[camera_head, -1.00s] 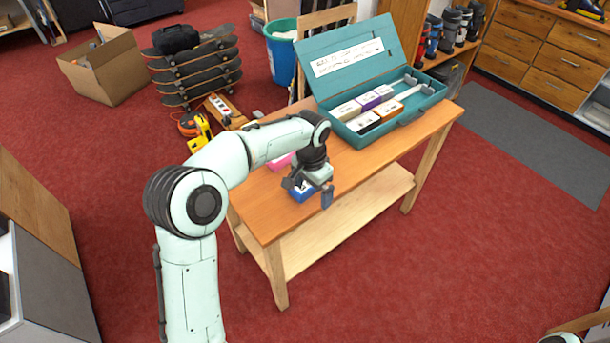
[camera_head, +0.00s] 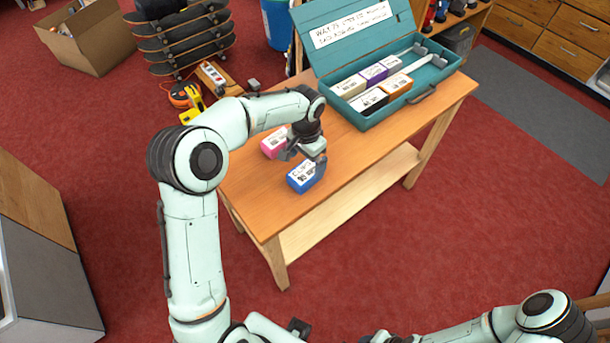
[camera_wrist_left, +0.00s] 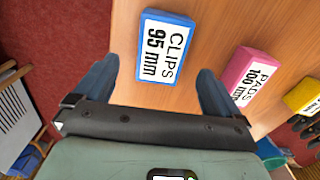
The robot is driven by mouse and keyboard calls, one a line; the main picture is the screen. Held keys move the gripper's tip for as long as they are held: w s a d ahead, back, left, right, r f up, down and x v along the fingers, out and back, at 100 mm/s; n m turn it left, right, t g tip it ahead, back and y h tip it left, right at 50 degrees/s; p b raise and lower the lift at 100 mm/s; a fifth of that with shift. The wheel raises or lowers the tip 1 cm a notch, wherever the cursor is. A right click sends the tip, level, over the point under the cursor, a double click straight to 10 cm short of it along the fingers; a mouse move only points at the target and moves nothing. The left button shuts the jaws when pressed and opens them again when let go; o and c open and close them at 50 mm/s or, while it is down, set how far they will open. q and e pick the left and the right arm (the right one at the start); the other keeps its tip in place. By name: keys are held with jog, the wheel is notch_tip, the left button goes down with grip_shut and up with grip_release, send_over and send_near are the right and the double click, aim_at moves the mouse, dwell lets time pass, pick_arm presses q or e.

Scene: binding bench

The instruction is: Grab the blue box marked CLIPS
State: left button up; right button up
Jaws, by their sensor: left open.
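The blue box marked CLIPS (camera_head: 302,177) lies on the wooden table near its front left edge. In the left wrist view the box (camera_wrist_left: 166,46) shows its white label, "CLIPS 95 mm". My left gripper (camera_head: 305,160) is open and empty above and just behind the box in the head view. In the left wrist view the two fingers of my left gripper (camera_wrist_left: 157,72) stand apart, with the box ahead between their lines and room on both sides. No contact with the box shows. My right gripper is not seen, only part of that arm at the lower right.
A pink box marked PADS (camera_head: 274,143) lies behind the blue one. An open teal case (camera_head: 380,115) holding several small boxes stands at the back right of the table (camera_head: 350,158). The tabletop's front middle is clear. Skateboards (camera_head: 187,45) are stacked on the floor behind.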

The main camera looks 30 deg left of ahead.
aim_at(307, 170)
pick_arm(q)
jog(key=f, duration=0.5)
jog(key=shift+w+f, duration=0.25)
jog(key=shift+f, duration=0.15)
